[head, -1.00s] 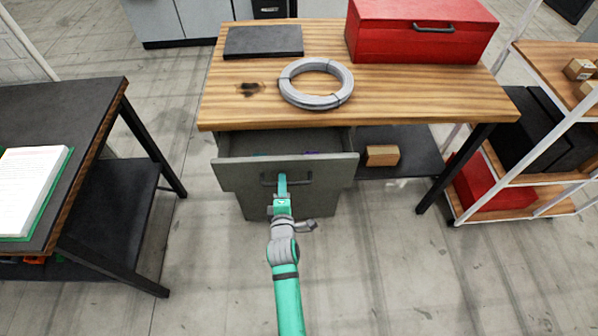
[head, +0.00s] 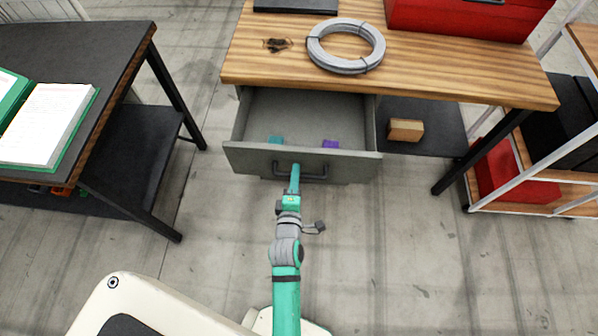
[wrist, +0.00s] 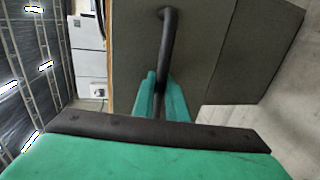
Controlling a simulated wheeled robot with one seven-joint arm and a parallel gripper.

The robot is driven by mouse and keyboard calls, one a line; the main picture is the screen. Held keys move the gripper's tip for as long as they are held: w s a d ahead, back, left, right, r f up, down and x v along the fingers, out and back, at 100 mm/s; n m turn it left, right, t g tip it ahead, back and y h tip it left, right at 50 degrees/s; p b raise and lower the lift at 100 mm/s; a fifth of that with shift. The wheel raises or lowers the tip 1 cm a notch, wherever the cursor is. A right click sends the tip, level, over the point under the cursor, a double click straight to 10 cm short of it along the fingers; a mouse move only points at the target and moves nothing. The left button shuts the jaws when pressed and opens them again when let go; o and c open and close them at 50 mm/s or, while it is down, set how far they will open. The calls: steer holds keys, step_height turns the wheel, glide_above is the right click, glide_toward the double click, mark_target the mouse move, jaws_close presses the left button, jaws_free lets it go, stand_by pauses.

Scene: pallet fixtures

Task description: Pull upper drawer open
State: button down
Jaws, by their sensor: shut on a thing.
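The grey upper drawer (head: 240,158) stands pulled out from under the wooden workbench (head: 470,85). Its inside shows, with a teal item (head: 276,139) and a purple item (head: 330,144) near the front. The dark drawer handle (head: 318,178) is on the front panel. My gripper (head: 295,178) is shut on this handle, left of its middle. In the wrist view, the two teal fingers (wrist: 160,95) lie on either side of the handle bar (wrist: 167,45). The finger contact is partly hidden.
A wire coil (head: 346,66) and a red toolbox (head: 460,18) lie on the workbench. A dark table (head: 110,60) with an open binder (head: 48,125) stands left. A shelf (head: 520,200) stands right. The floor before the drawer is clear.

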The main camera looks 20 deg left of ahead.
steer(key=shift+d, duration=0.1)
steer(key=c, duration=2)
jaws_free()
steer(key=shift+c, duration=0.2)
steer(key=v, duration=1)
steer(key=shift+s, duration=0.4)
steer(key=shift+d, duration=0.15)
steer(key=s+d+r+m+h, duration=0.2)
steer(key=s+d+m, duration=0.5)
steer(key=m, duration=0.4)
steer(key=s+d+r+m+h, duration=0.2)
steer(key=s+d+r+m, duration=0.2)
steer(key=s+d+m, duration=0.3)
steer(key=s+m, duration=0.2)
steer(key=m, duration=0.1)
steer(key=shift+s+d+r+m+t+h, duration=0.3)
steer(key=shift+s+d+r+m+h, duration=0.1)
